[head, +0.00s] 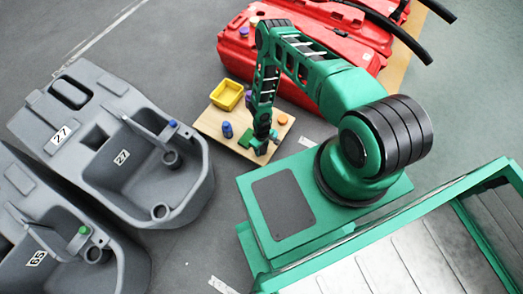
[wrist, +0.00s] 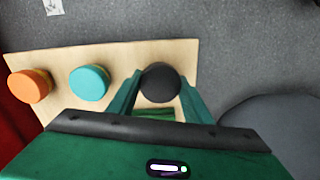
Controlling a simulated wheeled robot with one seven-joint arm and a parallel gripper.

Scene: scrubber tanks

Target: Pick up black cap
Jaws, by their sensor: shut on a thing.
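The black cap (wrist: 160,82) is round and sits between the two green fingers of my gripper (wrist: 160,100) in the wrist view. The fingers are shut on it, one on each side. It shows over the edge of the pale wooden board (wrist: 120,55); I cannot tell whether it touches the board. In the head view my gripper (head: 261,150) is low at the board's near edge, and the cap is not clearly visible there.
An orange cap (wrist: 28,86) and a teal cap (wrist: 89,82) stand on the board beside my gripper. A yellow bin (head: 227,94) and a blue cap (head: 227,130) are also on it. Grey tanks (head: 120,150) stand left, red tanks (head: 310,45) behind.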

